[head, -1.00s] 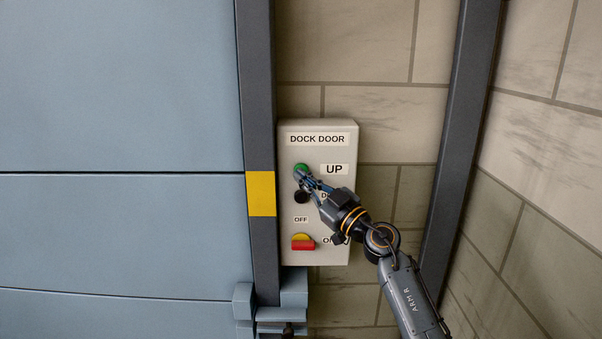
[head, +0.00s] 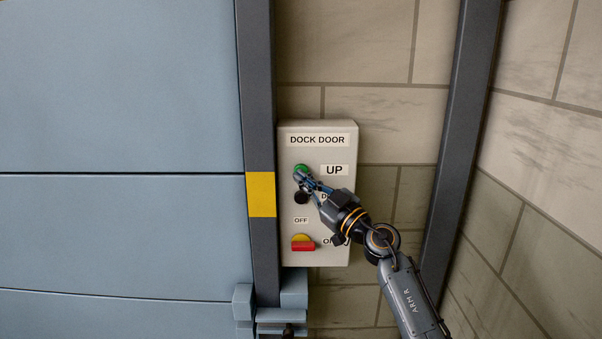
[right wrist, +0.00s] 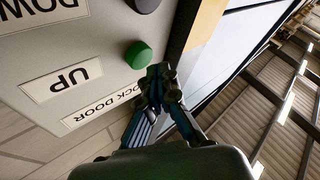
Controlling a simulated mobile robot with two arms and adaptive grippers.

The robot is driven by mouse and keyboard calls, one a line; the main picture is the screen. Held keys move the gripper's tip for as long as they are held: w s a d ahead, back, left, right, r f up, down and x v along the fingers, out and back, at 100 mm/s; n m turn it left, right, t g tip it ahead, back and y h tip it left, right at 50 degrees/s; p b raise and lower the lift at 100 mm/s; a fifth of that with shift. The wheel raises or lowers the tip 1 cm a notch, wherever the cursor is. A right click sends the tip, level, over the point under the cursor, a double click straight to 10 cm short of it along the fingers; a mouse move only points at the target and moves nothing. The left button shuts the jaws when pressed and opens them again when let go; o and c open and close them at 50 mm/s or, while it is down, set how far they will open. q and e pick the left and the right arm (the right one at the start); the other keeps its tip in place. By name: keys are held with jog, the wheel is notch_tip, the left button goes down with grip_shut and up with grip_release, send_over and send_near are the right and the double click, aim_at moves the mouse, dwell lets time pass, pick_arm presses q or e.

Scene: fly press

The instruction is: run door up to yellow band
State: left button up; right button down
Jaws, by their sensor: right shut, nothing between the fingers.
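The blue-grey dock door (head: 110,90) fills the left of the head view; its bottom edge is not in view. The yellow band (head: 261,194) is on the dark upright beside the door. The pale control box (head: 300,252) has a green UP button (head: 301,169), a black button (head: 301,198) below it and a red and yellow switch (head: 303,243) at the bottom. My right gripper (head: 299,177) is shut and empty, its tips at the green button. In the right wrist view the tips lie close beside the green button (right wrist: 138,55); I cannot tell whether they touch it. My left gripper is not in view.
A block wall (head: 375,120) stands behind the box. A second dark upright (head: 460,130) runs to the right of my arm. A blue-grey bracket (head: 293,287) sits at the foot of the banded upright, under the box. My right forearm covers part of the lower labels.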

jog(key=shift+w, duration=0.4)
